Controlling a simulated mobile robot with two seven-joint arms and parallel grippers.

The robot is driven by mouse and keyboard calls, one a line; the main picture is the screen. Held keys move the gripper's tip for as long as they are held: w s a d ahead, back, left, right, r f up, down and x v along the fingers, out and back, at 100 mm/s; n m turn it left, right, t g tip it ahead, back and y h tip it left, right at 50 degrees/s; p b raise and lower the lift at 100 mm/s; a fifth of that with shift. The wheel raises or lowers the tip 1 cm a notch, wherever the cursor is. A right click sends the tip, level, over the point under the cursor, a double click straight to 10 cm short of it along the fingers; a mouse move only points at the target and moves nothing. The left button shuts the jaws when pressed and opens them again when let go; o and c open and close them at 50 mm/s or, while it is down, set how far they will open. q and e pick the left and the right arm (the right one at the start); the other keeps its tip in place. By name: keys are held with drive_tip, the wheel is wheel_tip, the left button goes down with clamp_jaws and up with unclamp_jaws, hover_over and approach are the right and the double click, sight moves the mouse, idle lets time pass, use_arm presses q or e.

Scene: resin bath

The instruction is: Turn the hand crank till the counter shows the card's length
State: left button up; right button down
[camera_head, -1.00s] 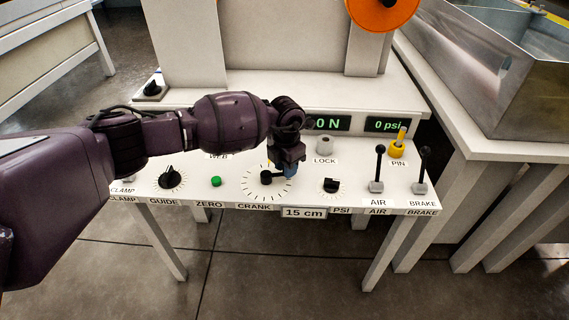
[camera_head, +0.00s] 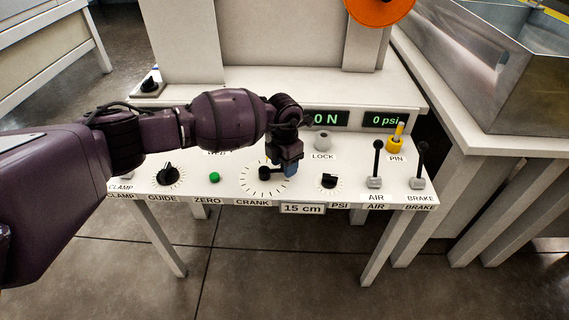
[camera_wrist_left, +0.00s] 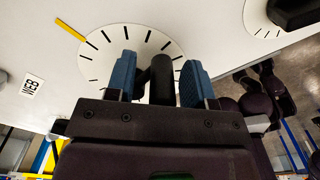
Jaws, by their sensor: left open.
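The crank is a black hub with an arm (camera_head: 265,173) on a white dial with black ticks (camera_head: 251,186), above the CRANK label. My left gripper (camera_head: 290,170) is over the dial's right side and hides part of the crank. In the left wrist view its blue fingertips (camera_wrist_left: 160,82) are open on either side of the upright black crank handle (camera_wrist_left: 161,72); I cannot tell whether they touch it. The dial there has one yellow tick. The card (camera_head: 303,209) on the front edge reads 15 cm. My left arm hides the counter. My right gripper is not in view.
A green ZERO button (camera_head: 214,177) and GUIDE knob (camera_head: 167,173) lie left of the crank. The PSI knob (camera_head: 328,181), AIR lever (camera_head: 376,165), BRAKE lever (camera_head: 420,166) and yellow PIN (camera_head: 396,138) stand to the right. Displays show 0 N (camera_head: 326,119) and 0 psi (camera_head: 384,118).

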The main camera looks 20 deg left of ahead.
use_arm(q)
drive_tip(key=shift+r, duration=0.6)
wheel_tip(320, 180, up, 10)
drive_tip(key=p, duration=0.2)
drive_tip(key=shift+f+p, duration=0.25)
drive_tip(key=shift+p, duration=0.1)
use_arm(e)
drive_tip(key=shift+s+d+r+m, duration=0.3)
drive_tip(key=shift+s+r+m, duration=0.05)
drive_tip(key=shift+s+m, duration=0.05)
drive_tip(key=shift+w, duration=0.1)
